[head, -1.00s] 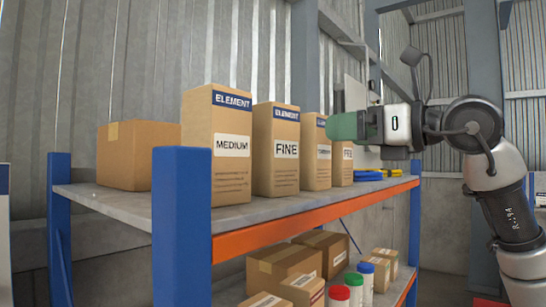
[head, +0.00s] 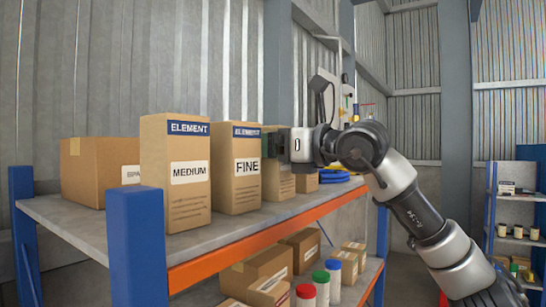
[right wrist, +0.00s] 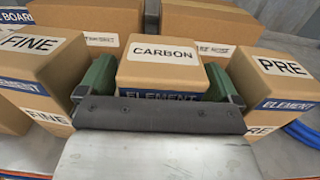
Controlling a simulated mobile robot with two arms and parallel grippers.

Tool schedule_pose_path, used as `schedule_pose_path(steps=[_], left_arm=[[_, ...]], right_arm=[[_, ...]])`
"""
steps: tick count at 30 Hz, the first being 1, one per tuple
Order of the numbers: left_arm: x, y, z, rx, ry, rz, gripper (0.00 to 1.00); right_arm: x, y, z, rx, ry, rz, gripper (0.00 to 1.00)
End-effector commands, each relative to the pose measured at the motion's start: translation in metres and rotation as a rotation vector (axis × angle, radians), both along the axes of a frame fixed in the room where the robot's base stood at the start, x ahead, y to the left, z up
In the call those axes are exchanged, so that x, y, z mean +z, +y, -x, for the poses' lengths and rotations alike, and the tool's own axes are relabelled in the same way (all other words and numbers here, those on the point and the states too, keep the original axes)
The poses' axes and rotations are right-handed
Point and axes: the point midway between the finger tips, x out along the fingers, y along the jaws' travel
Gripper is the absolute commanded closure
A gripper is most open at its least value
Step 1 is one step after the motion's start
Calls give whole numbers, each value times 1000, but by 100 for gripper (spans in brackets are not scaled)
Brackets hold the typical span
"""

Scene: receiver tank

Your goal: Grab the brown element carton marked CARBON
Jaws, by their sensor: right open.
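The brown CARBON carton (right wrist: 160,62) stands upright between neighbouring cartons, with a white CARBON label on its top and a blue ELEMENT band. In the head view the CARBON carton (head: 279,184) is partly hidden behind my right gripper (head: 272,143). In the right wrist view my right gripper (right wrist: 158,88) is open, its green fingers one on each side of the carton. I cannot tell whether they touch it. My left gripper is not in view.
A FINE carton (right wrist: 40,72) is close on one side and a PRE carton (right wrist: 278,88) on the other. A MEDIUM carton (head: 175,190) stands farther left on the shelf (head: 215,228). Blue coils (head: 335,176) lie to the right.

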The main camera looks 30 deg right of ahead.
Motion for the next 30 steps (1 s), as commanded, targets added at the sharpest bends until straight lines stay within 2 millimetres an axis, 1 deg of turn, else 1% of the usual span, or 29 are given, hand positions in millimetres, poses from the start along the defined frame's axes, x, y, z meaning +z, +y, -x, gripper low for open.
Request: schedule_pose_path(steps=[4,15,16,25,30], left_arm=[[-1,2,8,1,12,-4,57],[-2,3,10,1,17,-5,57],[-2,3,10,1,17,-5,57],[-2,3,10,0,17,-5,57],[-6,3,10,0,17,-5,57]], right_arm=[[-1,0,0,0,0,0,6],[0,0,0,0,0,-1,63],[0,0,1,0,-2,-1,65],[3,0,1,0,-2,-2,65],[18,0,1,2,-6,-2,65]])
